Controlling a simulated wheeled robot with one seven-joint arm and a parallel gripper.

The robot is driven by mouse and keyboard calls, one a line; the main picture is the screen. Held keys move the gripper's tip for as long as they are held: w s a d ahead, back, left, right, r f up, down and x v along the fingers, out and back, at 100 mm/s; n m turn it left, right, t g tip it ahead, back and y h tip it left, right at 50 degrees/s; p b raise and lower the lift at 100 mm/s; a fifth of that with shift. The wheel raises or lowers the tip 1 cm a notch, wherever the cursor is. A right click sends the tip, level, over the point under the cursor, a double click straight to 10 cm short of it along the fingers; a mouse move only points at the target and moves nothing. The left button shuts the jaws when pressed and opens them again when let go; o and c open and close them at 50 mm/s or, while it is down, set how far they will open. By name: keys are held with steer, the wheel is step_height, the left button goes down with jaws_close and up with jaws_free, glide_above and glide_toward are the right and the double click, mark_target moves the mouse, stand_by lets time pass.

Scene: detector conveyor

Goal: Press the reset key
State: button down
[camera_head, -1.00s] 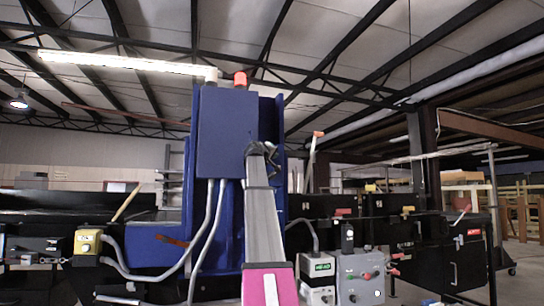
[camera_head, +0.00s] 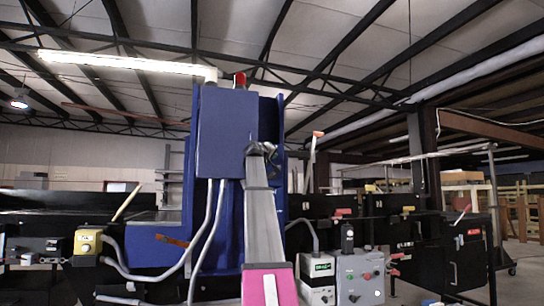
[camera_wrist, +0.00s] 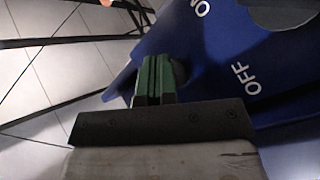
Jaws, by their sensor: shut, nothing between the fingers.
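A blue control box (camera_head: 222,135) is fixed to the front of a tall blue detector housing (camera_head: 268,115). In the wrist view its blue panel (camera_wrist: 215,60) carries white ON and OFF marks, with a grey round part (camera_wrist: 285,12) at the top right. My gripper (camera_head: 262,150) is at the box's right side. Its green fingers (camera_wrist: 155,62) are together and empty, at the panel's left part. A dark rounded thing (camera_wrist: 180,72) shows right beside the fingertips. I cannot tell whether it is the reset key or whether the fingers touch it.
A red beacon (camera_head: 240,80) tops the housing. Grey conduits (camera_head: 207,240) hang below the box. A yellow switch box (camera_head: 87,242) is at left. A white-and-green box (camera_head: 318,278) and a grey button box (camera_head: 360,278) stand at lower right. Black conveyor frames run along both sides.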

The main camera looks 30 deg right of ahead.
steer(key=shift+s, duration=0.1)
stand_by(0.4)
steer(key=shift+s+a, duration=0.2)
steer(key=shift+s, duration=0.55)
steer(key=s, duration=0.2)
steer(key=s+a, duration=0.1)
steer(key=s, duration=0.1)
steer(key=shift+s+a, duration=0.1)
steer(key=shift+s, duration=0.3)
stand_by(0.6)
